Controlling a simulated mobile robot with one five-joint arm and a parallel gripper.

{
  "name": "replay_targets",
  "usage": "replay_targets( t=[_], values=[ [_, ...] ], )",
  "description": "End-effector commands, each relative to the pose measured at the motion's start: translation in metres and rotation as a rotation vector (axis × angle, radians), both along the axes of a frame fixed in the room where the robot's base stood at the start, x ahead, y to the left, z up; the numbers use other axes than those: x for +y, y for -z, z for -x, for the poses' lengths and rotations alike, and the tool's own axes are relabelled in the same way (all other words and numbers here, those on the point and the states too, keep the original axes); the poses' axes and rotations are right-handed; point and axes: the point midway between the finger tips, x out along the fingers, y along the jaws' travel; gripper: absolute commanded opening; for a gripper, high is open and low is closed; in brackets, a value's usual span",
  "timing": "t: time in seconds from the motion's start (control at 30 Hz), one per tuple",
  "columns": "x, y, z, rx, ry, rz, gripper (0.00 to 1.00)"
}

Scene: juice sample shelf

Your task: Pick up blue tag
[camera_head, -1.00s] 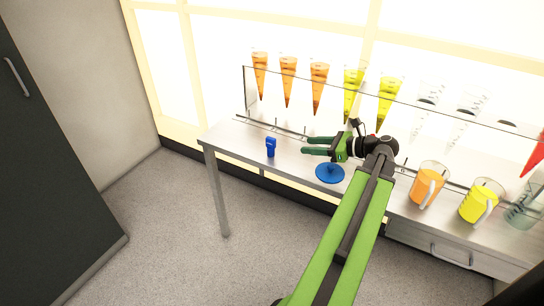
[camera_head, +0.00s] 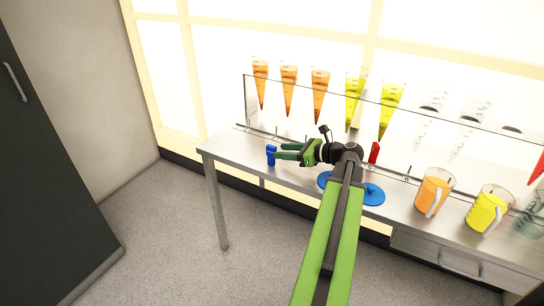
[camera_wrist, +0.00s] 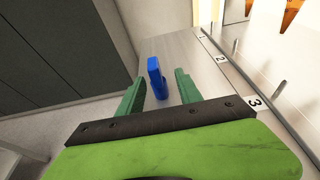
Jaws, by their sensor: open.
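The blue tag (camera_head: 271,154) stands upright near the left end of the metal table (camera_head: 225,148). In the wrist view the blue tag (camera_wrist: 156,76) rises between and just beyond the two green fingers. My gripper (camera_head: 283,151) is open, with its fingertips at the tag in the head view. My gripper also shows in the wrist view (camera_wrist: 160,88), with a finger on each side of the tag's lower part. I cannot tell whether either finger touches it. Part of the tag is hidden by a finger in the head view.
Blue discs (camera_head: 373,194) lie under my arm. A red tag (camera_head: 374,152) stands behind it. Orange (camera_head: 434,190) and yellow (camera_head: 488,208) jugs stand at right. Cones of juice (camera_head: 320,92) hang in a rack along the back. Numbered labels (camera_wrist: 221,59) line the table.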

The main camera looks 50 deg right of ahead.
Motion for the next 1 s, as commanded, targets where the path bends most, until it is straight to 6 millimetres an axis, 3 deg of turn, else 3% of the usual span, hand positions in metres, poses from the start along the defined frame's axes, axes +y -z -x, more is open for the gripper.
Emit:
replay_targets(
  t=[0.33,0.53,0.87,1.0],
  values=[
    [0.018,0.012,-0.044,0.001,-0.002,0.000,0.42],
    [0.019,0.011,-0.046,0.000,0.001,0.000,0.42],
    [0.018,0.011,-0.046,0.000,0.001,0.000,0.00],
    [0.018,0.011,-0.046,0.000,0.001,0.000,0.00]
  ],
)
